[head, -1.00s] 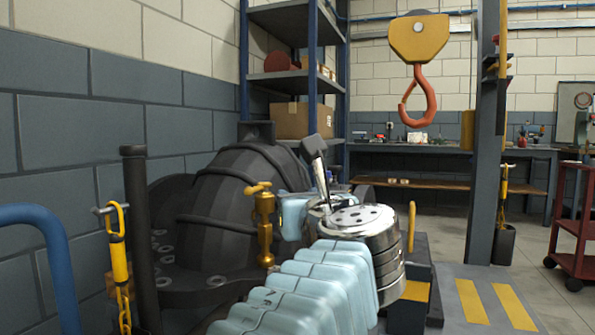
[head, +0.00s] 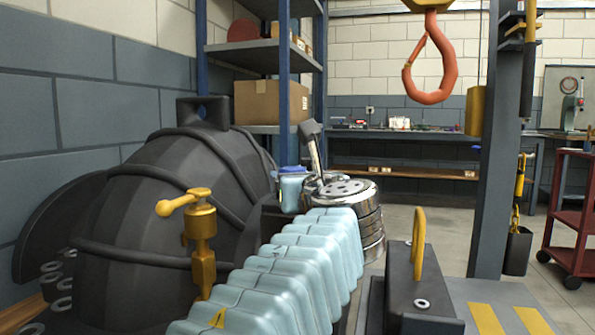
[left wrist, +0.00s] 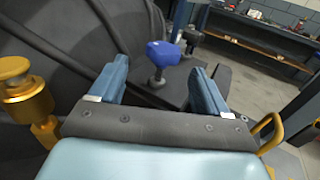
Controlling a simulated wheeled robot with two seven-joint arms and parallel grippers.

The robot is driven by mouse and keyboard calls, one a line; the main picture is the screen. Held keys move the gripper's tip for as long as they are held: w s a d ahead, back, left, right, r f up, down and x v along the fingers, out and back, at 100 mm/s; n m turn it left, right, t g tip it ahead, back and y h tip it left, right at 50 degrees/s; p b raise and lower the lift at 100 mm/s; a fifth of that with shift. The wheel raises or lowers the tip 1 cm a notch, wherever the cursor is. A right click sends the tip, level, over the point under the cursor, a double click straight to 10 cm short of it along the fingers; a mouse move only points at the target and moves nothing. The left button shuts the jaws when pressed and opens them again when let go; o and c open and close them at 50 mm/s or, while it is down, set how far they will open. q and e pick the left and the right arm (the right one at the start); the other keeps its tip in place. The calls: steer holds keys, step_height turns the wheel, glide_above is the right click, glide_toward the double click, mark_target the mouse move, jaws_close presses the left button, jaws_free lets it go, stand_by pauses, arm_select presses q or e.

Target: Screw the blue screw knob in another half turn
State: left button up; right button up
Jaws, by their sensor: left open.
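In the left wrist view, the blue screw knob (left wrist: 162,54) stands upright on a short stem on a dark block. The two blue fingers of my left gripper (left wrist: 156,84) are open on either side of its line, apart from it, and the space between them is empty. My right gripper is not in view.
A brass valve (head: 203,240) stands left of my arm. A yellow handle (head: 418,243) on a dark block is to the right. An orange crane hook (head: 431,70) hangs above. A dark-knobbed part (left wrist: 192,37) is close to the screw knob. Open floor lies behind.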

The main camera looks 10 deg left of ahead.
mark_target(291, 170)
arm_select(q)
steer(key=x, duration=0.5)
steer(key=p+x, duration=0.1)
steer(key=x, duration=0.3)
steer(key=shift+w, duration=0.5)
steer(key=c, duration=1)
steer(key=shift+h, duration=0.3)
